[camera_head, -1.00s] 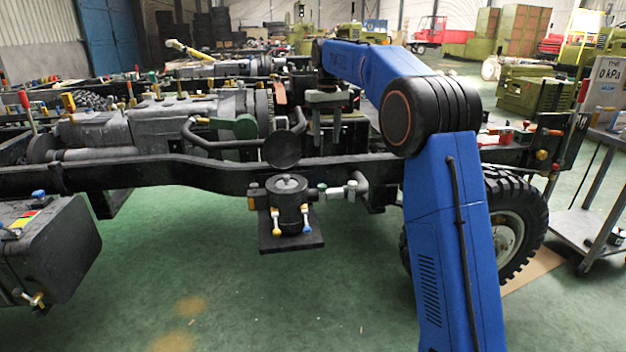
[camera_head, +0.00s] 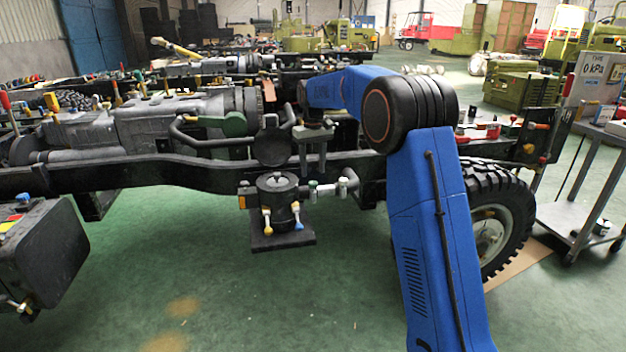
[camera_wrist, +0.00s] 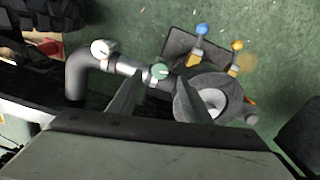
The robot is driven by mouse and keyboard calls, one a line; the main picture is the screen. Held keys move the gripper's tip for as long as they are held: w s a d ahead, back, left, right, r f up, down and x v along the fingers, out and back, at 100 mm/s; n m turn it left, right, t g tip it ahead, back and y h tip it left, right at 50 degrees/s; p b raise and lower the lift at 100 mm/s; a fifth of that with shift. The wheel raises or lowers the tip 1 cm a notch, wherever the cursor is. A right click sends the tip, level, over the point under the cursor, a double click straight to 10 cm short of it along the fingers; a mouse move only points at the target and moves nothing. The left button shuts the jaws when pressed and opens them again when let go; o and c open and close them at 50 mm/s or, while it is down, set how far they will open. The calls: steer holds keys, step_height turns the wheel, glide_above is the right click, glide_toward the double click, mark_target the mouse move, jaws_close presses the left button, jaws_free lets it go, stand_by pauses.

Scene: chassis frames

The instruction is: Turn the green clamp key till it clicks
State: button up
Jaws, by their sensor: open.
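The green clamp key (camera_head: 312,185) is a small green-topped knob on the pipe beside the black canister. In the wrist view the green key (camera_wrist: 159,71) shows between and just beyond my fingertips. My gripper (camera_head: 313,168) is open and points down above the key, with nothing between its fingers that I can see held. In the wrist view my gripper (camera_wrist: 161,79) has one finger on each side of the key's line; contact cannot be told. A similar white key (camera_head: 342,184) sits to the right on the same pipe; it also shows in the wrist view (camera_wrist: 100,48).
The black canister (camera_head: 278,205) has a yellow lever (camera_head: 267,222) and a blue-tipped lever (camera_head: 298,216). The dark chassis rail (camera_head: 140,178) runs behind. A tyre (camera_head: 495,215) stands to the right, a cart (camera_head: 580,215) beyond it. The green floor in front is clear.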

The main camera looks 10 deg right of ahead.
mark_target(313, 182)
steer(key=shift+f, duration=2.45)
steer(key=shift+c, duration=0.7)
steer(key=c, duration=0.9)
